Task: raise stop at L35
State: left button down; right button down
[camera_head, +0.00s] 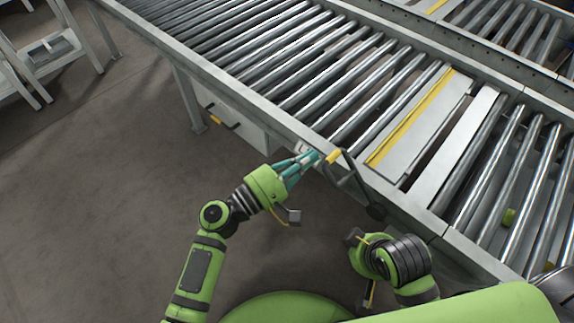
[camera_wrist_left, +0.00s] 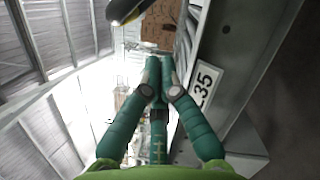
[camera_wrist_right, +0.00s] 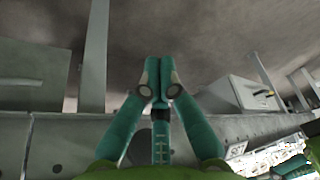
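The white label reading "35", its first character cut or hidden, is on the grey conveyor side rail in the left wrist view (camera_wrist_left: 204,82). A dark lever with a yellow grip (camera_head: 334,157) stands off the rail beside it. A dark rounded part with a yellow band (camera_wrist_left: 126,12) shows at the top of the left wrist view. A flat plate with a yellow stripe (camera_head: 415,115) lies between the rollers. My left gripper (camera_head: 313,156) is shut and empty, just left of the yellow grip, apparently not holding it. My right gripper (camera_wrist_right: 160,65) is shut and empty, low beside the conveyor.
The roller conveyor (camera_head: 310,62) runs diagonally across the head view, with a second line behind it. A grey box with a dark handle (camera_head: 222,118) hangs below the rail. A white rack (camera_head: 45,50) stands at the far left. The floor at left is clear.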

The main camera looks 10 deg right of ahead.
pick_arm(q)
jog(key=shift+s+d+r, duration=0.55)
jog(key=shift+s+r, duration=0.2)
jog(key=shift+s, duration=0.15)
pick_arm(e)
jog(key=shift+s+f+g, duration=0.2)
jog(key=shift+f+g, duration=0.1)
jog(key=shift+f, duration=0.9)
pick_arm(q)
jog(key=shift+p, duration=0.3)
